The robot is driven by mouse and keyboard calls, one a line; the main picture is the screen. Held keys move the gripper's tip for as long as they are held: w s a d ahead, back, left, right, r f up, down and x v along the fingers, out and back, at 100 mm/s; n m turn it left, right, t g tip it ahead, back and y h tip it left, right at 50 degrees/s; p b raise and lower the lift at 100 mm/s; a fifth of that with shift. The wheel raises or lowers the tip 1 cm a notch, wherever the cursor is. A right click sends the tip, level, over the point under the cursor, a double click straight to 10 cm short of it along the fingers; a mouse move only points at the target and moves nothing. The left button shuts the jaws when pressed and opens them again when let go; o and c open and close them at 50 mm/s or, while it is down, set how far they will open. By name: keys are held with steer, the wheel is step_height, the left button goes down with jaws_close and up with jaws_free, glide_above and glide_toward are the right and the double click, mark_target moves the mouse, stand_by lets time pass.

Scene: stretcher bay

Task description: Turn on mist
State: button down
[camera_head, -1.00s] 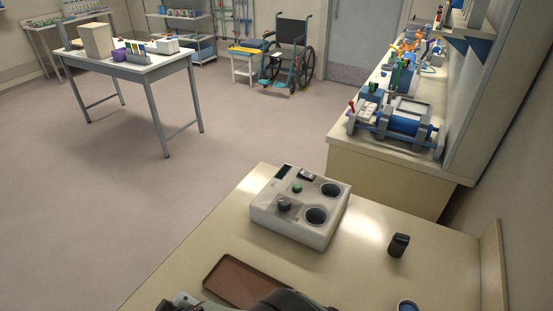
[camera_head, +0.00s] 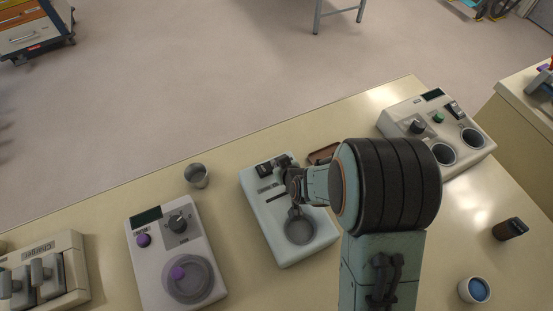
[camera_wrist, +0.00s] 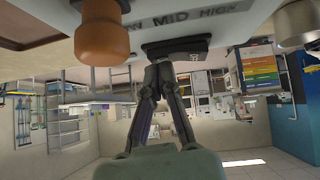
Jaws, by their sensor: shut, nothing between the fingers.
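A pale device (camera_head: 290,248) with a round well (camera_head: 299,231) stands on the bench, mid-picture in the head view. A dark control sits at its far end, partly behind my gripper (camera_head: 289,182); the small label there is too small to read. In the wrist view my gripper (camera_wrist: 160,72) is shut and empty, with its fingertips close to a black switch-like part (camera_wrist: 176,48) on a pale body. I cannot tell whether they touch. Lettering beside that part reads "MID" and "HIGH". An orange-brown cylinder (camera_wrist: 101,35) is at the upper left there.
A purple-knobbed device (camera_head: 150,272) and a metal cup (camera_head: 196,175) stand to the left. A two-well device (camera_head: 398,118) is at the right, with a dark container (camera_head: 508,229) and a blue-filled cup (camera_head: 474,290). A brown tray (camera_head: 322,154) lies behind my arm.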

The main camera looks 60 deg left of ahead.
steer(key=shift+s, duration=0.1)
steer(key=shift+s+r, duration=0.3)
steer(key=shift+s, duration=0.35)
steer(key=shift+w+r, duration=0.1)
steer(key=shift+r, duration=0.2)
steer(key=r, duration=0.4)
steer(key=shift+w+d+r, duration=0.15)
steer(key=shift+w+d, duration=0.2)
steer(key=v, duration=0.8)
steer(key=shift+w+d+r, duration=0.2)
steer(key=shift+w+d, duration=0.2)
steer(key=shift+w, duration=0.3)
